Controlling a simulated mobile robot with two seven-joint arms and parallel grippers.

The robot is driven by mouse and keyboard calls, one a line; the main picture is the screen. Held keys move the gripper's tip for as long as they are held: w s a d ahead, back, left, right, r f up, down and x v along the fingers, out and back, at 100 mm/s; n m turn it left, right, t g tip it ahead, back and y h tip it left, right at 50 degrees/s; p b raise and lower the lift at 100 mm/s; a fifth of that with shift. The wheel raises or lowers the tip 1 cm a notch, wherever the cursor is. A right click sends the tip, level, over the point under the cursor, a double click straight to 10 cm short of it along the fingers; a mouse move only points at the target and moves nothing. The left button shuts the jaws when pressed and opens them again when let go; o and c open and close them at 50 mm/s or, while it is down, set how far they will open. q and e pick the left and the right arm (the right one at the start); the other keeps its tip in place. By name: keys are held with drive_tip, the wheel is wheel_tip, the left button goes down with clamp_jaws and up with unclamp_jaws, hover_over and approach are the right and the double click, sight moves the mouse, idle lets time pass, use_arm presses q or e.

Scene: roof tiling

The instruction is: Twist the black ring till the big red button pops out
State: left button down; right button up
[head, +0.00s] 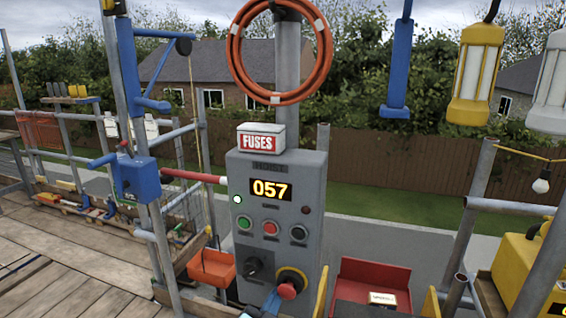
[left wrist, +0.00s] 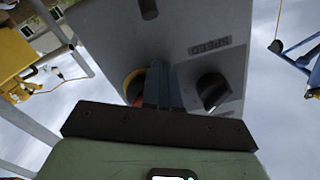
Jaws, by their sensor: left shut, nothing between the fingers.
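The big red button (head: 288,291) sits on a yellow round plate (head: 296,275) low on the grey hoist control box (head: 305,183). A dark band shows around the button, but I cannot clearly make out the black ring. My left gripper (head: 271,303) has blue fingers, shut and empty, just left of the button at the bottom edge of the head view. In the left wrist view the shut fingers (left wrist: 162,86) point at the box and partly hide the red button (left wrist: 137,100) and its yellow plate (left wrist: 129,80). I cannot tell whether they touch. My right gripper is out of view.
A black speed knob (head: 253,268) is left of the button; it also shows in the wrist view (left wrist: 213,88). Green (head: 244,223), red (head: 270,228) and black (head: 298,233) small buttons sit above. A red tray (head: 372,280) stands at right, an orange bin (head: 211,268) at left.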

use_arm(q)
drive_tip(key=shift+b+v, duration=0.7)
drive_tip(key=shift+v, duration=2.25)
